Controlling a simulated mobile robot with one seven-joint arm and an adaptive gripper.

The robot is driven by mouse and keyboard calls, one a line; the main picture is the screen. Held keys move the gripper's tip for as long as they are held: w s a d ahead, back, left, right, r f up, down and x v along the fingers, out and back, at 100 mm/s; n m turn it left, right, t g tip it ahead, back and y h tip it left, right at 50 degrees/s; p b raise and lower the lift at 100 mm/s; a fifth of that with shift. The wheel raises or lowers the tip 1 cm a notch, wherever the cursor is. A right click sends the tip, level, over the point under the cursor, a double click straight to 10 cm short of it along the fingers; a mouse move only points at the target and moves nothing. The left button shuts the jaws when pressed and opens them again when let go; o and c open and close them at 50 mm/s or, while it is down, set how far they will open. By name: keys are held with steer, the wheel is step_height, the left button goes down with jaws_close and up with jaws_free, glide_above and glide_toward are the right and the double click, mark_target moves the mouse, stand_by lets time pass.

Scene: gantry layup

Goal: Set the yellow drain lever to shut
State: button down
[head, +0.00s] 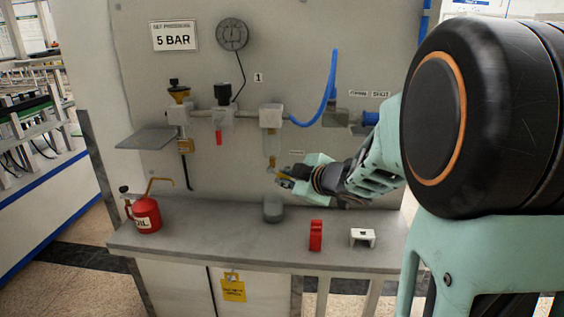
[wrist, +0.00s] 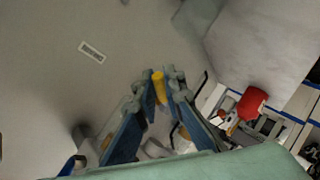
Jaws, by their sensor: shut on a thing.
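The yellow drain lever (wrist: 159,88) is between the two blue-padded fingers of my gripper (wrist: 160,96) in the wrist view. The fingers are closed on it, and only its upper part shows. In the head view my gripper (head: 284,178) reaches in from the right, just below the clear filter bowl (head: 271,145) with a brass-coloured fitting (head: 273,163) at its lower end. The lever is mostly hidden by the fingers there. I cannot tell which setting the lever is in.
A grey cup (head: 273,209) stands on the shelf (head: 200,248) below my gripper. A red oil can (head: 146,214) stands at the left, a red part (head: 316,236) and a white bracket (head: 362,237) at the right. A blue hose (head: 328,92) loops above. The shelf's middle front is clear.

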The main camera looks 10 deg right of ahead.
steer(key=h+p, duration=0.1)
steer(key=p, duration=0.1)
steer(key=r+n+g+h+p, duration=0.1)
steer(key=shift+s+d+r+n+p, duration=0.1)
steer(key=shift+r+n+p, duration=0.2)
steer(key=shift+p, duration=0.1)
steer(key=shift+d+n+g+h+p, duration=0.1)
steer(key=shift+n+g+h+p, duration=0.35)
steer(key=shift+p, duration=0.3)
steer(key=c, duration=2)
jaws_free()
